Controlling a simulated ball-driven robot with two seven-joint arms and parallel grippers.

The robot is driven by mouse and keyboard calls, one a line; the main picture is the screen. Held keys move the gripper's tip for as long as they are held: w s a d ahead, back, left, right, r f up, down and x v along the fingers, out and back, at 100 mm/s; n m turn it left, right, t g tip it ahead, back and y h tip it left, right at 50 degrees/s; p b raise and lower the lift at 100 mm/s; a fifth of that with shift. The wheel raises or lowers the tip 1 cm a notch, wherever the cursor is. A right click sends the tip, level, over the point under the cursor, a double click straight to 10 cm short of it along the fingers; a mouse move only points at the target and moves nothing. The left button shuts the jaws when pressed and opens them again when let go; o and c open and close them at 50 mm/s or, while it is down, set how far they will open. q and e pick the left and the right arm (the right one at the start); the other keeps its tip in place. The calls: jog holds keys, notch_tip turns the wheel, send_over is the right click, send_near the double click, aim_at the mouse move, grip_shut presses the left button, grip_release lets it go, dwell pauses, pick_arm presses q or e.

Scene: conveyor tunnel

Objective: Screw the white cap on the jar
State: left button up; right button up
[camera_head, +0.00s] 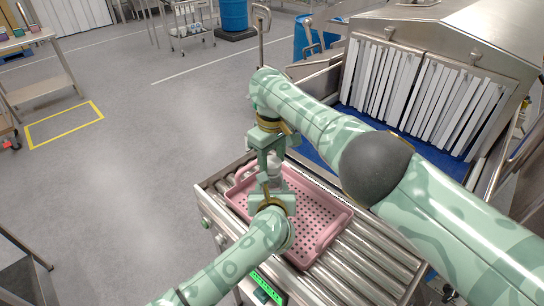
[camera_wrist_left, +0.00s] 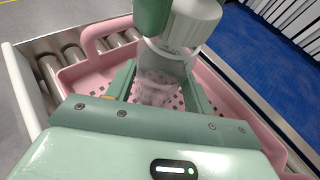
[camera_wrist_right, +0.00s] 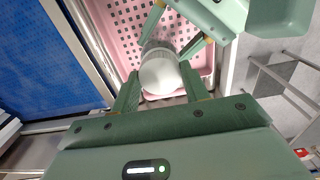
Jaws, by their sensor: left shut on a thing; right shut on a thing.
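The clear jar (camera_wrist_left: 160,86) is upright above the pink tray (camera_wrist_left: 95,40). My left gripper (camera_head: 269,186) is shut on the jar's sides, with one finger on each side in the left wrist view (camera_wrist_left: 158,90). The white cap (camera_wrist_left: 192,22) with a ribbed edge is at the jar's mouth. My right gripper (camera_head: 271,154) comes from above and is shut on the cap, which shows between its fingers in the right wrist view (camera_wrist_right: 160,77). Whether the threads are engaged cannot be told. In the head view the grippers hide most of the jar.
The perforated pink tray rests on a roller conveyor (camera_head: 358,262). Right behind it is a steel tunnel with white strip curtains (camera_head: 425,90) over a blue belt (camera_head: 420,152). Open grey floor (camera_head: 140,140) lies to the left.

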jog(key=shift+f, duration=0.2)
jog(key=m, duration=0.3)
jog(key=shift+a, duration=0.1)
jog(key=m, duration=0.6)
jog(key=shift+a, duration=0.1)
jog(key=m, duration=1)
jog(key=shift+m, duration=0.3)
jog(key=o, duration=1)
jog(key=shift+c, duration=0.2)
